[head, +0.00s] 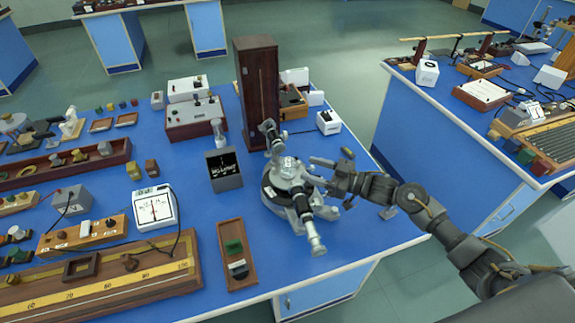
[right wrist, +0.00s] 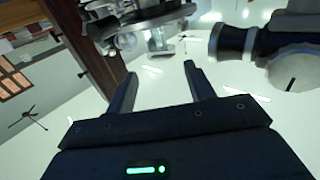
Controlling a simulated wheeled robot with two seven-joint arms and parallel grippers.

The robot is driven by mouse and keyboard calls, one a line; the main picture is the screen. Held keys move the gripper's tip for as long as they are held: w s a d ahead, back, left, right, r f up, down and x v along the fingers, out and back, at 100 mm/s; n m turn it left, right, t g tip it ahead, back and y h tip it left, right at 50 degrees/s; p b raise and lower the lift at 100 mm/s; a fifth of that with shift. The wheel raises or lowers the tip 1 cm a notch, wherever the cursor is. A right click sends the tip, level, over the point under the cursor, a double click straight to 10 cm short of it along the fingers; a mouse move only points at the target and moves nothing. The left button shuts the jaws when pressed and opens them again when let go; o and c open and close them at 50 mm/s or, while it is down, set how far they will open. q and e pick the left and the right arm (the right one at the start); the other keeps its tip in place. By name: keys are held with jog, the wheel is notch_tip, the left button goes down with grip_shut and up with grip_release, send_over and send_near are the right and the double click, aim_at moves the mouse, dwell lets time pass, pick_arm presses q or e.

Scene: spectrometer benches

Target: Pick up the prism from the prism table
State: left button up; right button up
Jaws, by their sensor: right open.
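The spectrometer (head: 300,205) stands near the right front of the blue bench, its telescope pointing to the front. The small, pale, clear prism (head: 289,167) sits on the prism table at its top centre. My right gripper (head: 316,171) comes in from the right. It is open, with its fingertips just right of the prism and apparently apart from it. In the right wrist view the two fingers (right wrist: 160,80) are spread with nothing between them. Metal spectrometer parts (right wrist: 145,22) show beyond them; I cannot clearly make out the prism there. My left gripper is not in view.
A tall dark wooden box (head: 257,95) stands behind the spectrometer. A dark slide stand (head: 223,168) is to its left, and a wooden tray (head: 236,255) with small blocks lies front left. The bench edge runs close under my right arm.

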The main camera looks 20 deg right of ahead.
aim_at(295, 164)
jog(key=shift+w+a, duration=0.2)
jog(key=shift+a, duration=0.05)
jog(key=shift+a+r, duration=0.1)
jog(key=p+x, duration=0.2)
jog(key=x, duration=0.2)
jog(key=shift+w+a+p, duration=0.15)
jog(key=shift+a+p, duration=0.1)
jog(key=shift+p, duration=0.15)
jog(key=shift+w+a, duration=0.15)
jog(key=shift+a, duration=0.05)
jog(key=shift+d, duration=0.1)
jog(key=shift+c, duration=0.3)
jog(key=c, duration=0.7)
